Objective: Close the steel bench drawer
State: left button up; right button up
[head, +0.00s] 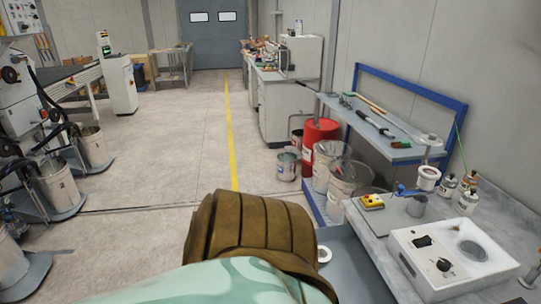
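The steel bench (480,262) stands at the lower right with a pale grey top. A grey drawer (352,272) shows beside the bench's left edge, pulled out, its inside visible from above. A white ring-shaped item (323,254) shows at the drawer's far left part. The drawer's front and handle are hidden behind a brown ribbed part and a pale green part at the bottom centre, which look like my own arm. Neither of my grippers shows, so I cannot see where they are relative to the drawer.
On the bench top are a white device (450,256), a yellow control box (372,202) and several bottles. Behind it stand a blue-framed rack (368,122), clear-walled buckets (349,182) and a red drum (320,136). The floor left of the yellow line is open.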

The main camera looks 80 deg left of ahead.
aim_at(355, 278)
jog(key=u, duration=2.5)
